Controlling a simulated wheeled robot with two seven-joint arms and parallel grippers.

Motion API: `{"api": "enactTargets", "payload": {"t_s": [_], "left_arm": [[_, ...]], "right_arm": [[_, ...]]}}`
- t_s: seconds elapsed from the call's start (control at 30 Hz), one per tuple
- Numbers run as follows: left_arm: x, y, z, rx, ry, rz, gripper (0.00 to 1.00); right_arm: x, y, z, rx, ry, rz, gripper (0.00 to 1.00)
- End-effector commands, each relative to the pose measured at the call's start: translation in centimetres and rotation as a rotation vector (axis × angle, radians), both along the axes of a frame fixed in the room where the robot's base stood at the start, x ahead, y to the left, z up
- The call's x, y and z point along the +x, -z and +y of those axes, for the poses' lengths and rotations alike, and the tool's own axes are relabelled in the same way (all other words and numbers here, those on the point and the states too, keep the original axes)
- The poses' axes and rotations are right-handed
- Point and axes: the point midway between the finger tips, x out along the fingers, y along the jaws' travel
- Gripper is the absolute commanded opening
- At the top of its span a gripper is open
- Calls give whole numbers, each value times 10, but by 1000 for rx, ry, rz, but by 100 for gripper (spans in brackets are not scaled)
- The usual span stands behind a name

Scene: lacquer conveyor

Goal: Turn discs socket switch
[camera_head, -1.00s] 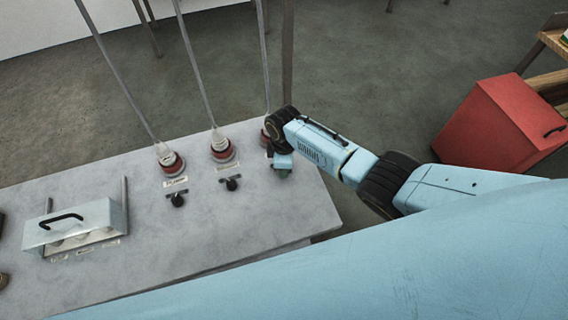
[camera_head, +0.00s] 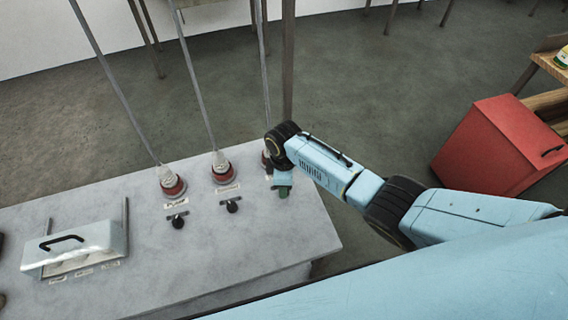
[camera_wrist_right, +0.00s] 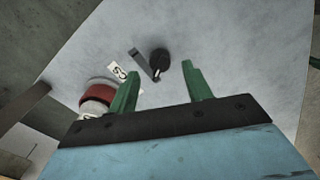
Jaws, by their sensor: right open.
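Three red sockets with plugs and cables stand in a row on the grey panel top: the left socket (camera_head: 172,184), the middle socket (camera_head: 222,172) and the right one, mostly hidden behind my right arm. Black knob switches sit in front of the left socket (camera_head: 177,221) and the middle socket (camera_head: 232,206). My right gripper (camera_head: 284,191) points down at the right socket's place. In the right wrist view its green fingers (camera_wrist_right: 161,85) are open and empty, with a black switch (camera_wrist_right: 159,62) just beyond them. A white label (camera_wrist_right: 117,71) and a red socket (camera_wrist_right: 97,97) lie to the left. My left gripper is out of view.
A light box with a black handle (camera_head: 66,252) stands at the panel's left. Cables rise from the sockets. A red bin (camera_head: 497,145) stands on the floor at right. The panel's front right is clear.

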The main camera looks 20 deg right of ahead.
Motion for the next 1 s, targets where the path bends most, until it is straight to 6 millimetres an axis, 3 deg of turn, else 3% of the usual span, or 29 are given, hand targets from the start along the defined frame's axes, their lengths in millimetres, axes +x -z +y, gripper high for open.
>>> {"api": "enactTargets", "payload": {"t_s": [0.3,0.5,1.0], "left_arm": [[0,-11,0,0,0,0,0],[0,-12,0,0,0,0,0],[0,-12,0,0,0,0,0]], "right_arm": [[1,-67,0,1,-1,-3,50],[0,-94,-1,0,0,-2,50],[0,-102,0,0,0,0,50]]}}
